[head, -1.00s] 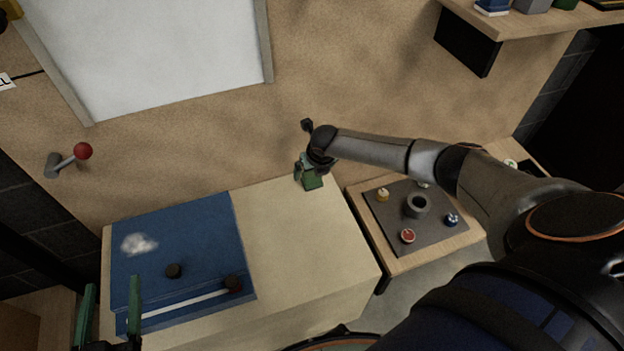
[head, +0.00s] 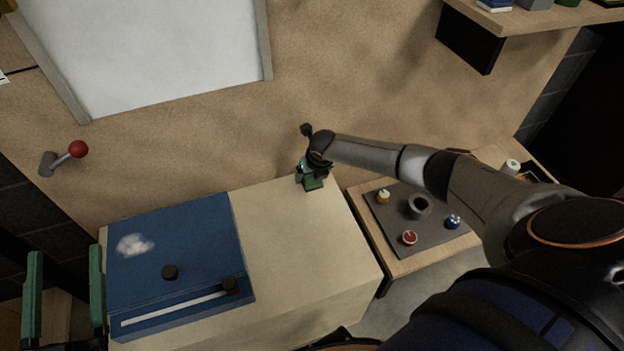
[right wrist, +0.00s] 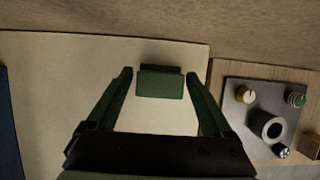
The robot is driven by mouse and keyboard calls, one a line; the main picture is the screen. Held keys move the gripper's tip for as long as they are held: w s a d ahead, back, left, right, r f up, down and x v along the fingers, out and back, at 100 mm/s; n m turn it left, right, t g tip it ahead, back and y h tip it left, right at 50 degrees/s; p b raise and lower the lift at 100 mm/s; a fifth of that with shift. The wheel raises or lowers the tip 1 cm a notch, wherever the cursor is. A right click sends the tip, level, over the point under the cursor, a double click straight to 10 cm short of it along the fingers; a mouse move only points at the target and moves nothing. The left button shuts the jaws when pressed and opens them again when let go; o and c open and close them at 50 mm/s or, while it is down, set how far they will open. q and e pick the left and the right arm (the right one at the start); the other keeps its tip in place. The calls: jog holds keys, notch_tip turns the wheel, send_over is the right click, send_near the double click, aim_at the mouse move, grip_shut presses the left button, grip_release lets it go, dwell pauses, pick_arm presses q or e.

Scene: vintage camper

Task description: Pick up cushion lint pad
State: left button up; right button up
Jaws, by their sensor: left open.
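A small green block (right wrist: 160,84), which looks like the lint pad, sits on the pale counter top (right wrist: 60,85) near its back edge. In the head view the pad (head: 314,184) shows at the wall side of the counter. My right gripper (right wrist: 158,74) is open, one finger on each side of the pad, with a visible gap on both sides. In the head view my wrist partly hides this. A blue cushion (head: 195,235) with a white lint patch (head: 135,245) lies at the counter's left. My left gripper (head: 66,252) is open and empty, left of the cushion.
Right of the counter, a lower wooden surface holds a grey panel (head: 385,212) with a dark ring (head: 419,207) and several small knobs. A lever with a red ball (head: 78,149) sticks out of the wall. The counter between cushion and pad is bare.

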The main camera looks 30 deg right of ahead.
jog(key=c, duration=1.2)
jog(key=shift+o, duration=0.2)
jog(key=shift+r, duration=0.1)
jog(key=shift+r, duration=0.2)
notch_tip(320, 180, up, 3)
jog(key=shift+r+p, duration=0.15)
jog(key=shift+p, duration=0.7)
notch_tip(320, 180, up, 4)
jog(key=shift+r+p, duration=0.1)
jog(key=shift+p, duration=0.7)
pick_arm(q)
jog(key=s+f+n+g+y+p, duration=0.1)
jog(key=s+f+g, duration=0.1)
jog(key=f, duration=0.6)
jog(key=s+f+n+g+y+p, duration=0.1)
jog(key=s+f+g, duration=0.1)
jog(key=f+g, duration=0.3)
jog(key=s+f+n+g+y, duration=0.2)
jog(key=s+f+g, duration=0.1)
jog(key=f, duration=0.8)
jog(key=shift+g+p, duration=0.4)
jog(key=shift+g, duration=0.2)
pick_arm(e)
notch_tip(320, 180, up, 10)
pick_arm(q)
jog(key=shift+a+f, duration=0.1)
